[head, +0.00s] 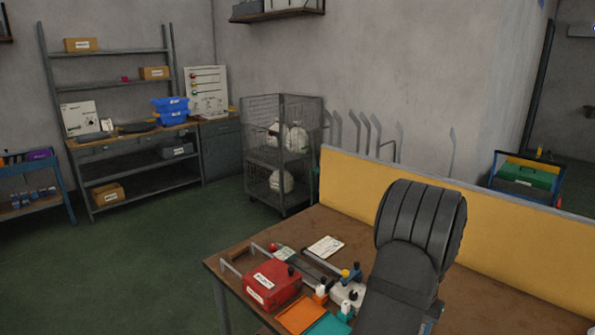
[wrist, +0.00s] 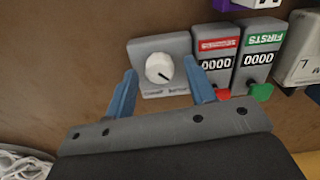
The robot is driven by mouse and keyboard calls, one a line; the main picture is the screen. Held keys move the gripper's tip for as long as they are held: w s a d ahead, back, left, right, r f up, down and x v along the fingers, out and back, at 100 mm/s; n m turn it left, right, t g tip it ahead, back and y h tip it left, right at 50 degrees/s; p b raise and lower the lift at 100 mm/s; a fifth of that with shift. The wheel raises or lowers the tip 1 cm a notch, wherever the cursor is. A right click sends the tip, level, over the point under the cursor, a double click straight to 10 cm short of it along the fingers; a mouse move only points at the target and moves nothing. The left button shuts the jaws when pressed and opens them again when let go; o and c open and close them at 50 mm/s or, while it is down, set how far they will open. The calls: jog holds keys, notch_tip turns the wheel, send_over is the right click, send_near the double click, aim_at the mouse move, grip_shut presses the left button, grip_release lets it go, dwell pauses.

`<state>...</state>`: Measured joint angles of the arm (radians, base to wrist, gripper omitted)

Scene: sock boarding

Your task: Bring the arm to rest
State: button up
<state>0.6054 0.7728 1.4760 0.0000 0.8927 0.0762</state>
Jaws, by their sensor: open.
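My gripper (wrist: 160,68) shows in the wrist view with its two blue fingers spread apart. It is open, and no object is held between the fingers. A grey box with a white knob (wrist: 159,68) lies beyond the fingertips, framed between them. I cannot tell how far it is from them. In the head view my dark arm rises over the right part of the brown table (head: 480,270), and my gripper is hidden there.
Two counters, one red-labelled (wrist: 217,62) and one green-labelled (wrist: 258,57), stand right of the fingers. White cord (wrist: 22,163) lies lower left. A red box (head: 272,284) and an orange sheet (head: 302,314) are on the table. A yellow panel (head: 350,180) runs behind it.

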jog(key=m, duration=0.6)
dwell(0.4)
dwell(0.3)
jog(key=n, duration=0.9)
jog(key=shift+n, duration=0.4)
jog(key=shift+m, duration=0.3)
